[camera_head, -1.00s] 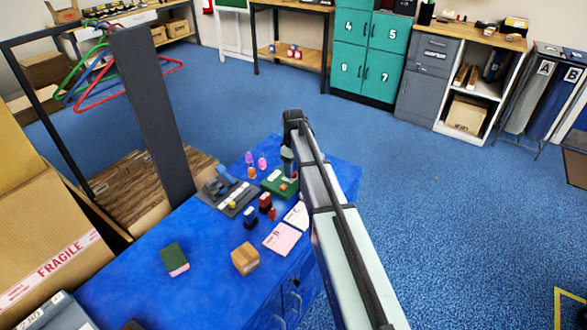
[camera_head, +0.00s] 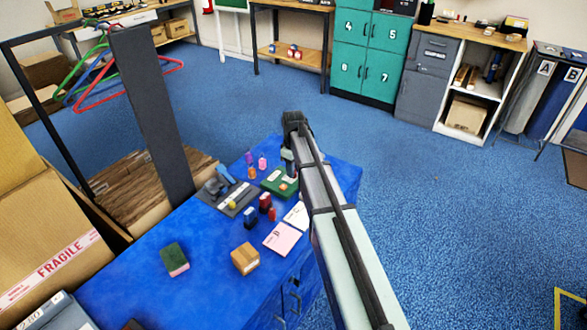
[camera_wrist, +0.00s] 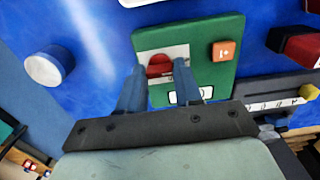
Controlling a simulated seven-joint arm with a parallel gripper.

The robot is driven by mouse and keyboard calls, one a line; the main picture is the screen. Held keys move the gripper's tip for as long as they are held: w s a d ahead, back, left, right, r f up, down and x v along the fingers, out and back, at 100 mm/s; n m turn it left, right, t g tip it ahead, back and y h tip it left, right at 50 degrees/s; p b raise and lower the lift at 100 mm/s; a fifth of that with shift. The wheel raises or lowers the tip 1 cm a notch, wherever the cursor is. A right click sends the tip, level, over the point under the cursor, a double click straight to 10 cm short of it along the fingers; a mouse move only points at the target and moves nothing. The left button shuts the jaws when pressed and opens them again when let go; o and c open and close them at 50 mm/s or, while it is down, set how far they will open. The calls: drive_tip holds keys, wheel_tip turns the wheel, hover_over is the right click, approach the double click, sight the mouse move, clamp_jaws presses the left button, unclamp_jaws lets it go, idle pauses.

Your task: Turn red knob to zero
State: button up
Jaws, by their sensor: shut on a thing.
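The red knob (camera_wrist: 159,65) sits on a pale plate on the green panel (camera_wrist: 215,50) in the wrist view. My gripper (camera_wrist: 160,70) is shut on the knob, with one finger on each side of it. The fingers hide part of the knob, and I cannot tell its exact angle. A small white window (camera_wrist: 187,95) with a dark mark lies at the panel's lower edge, partly covered by a finger. An orange button (camera_wrist: 224,50) is to the right of the knob. In the head view the green panel (camera_head: 270,181) lies on the blue table, and my arm hides the knob.
A grey device (camera_head: 232,199) and small red and blue stamps (camera_head: 265,200) stand close to the panel. A pink sheet (camera_head: 282,239), a small carton (camera_head: 245,259) and a green-pink sponge (camera_head: 174,259) lie nearer. A white round thing (camera_wrist: 48,67) is left in the wrist view.

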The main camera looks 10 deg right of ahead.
drive_tip(key=shift+m, duration=0.3)
drive_tip(key=m, duration=1.1)
idle(0.6)
drive_tip(key=o, duration=1)
drive_tip(key=shift+o, duration=0.2)
drive_tip(key=shift+r, duration=0.1)
wheel_tip(320, 180, up, 14)
drive_tip(key=shift+f, duration=0.2)
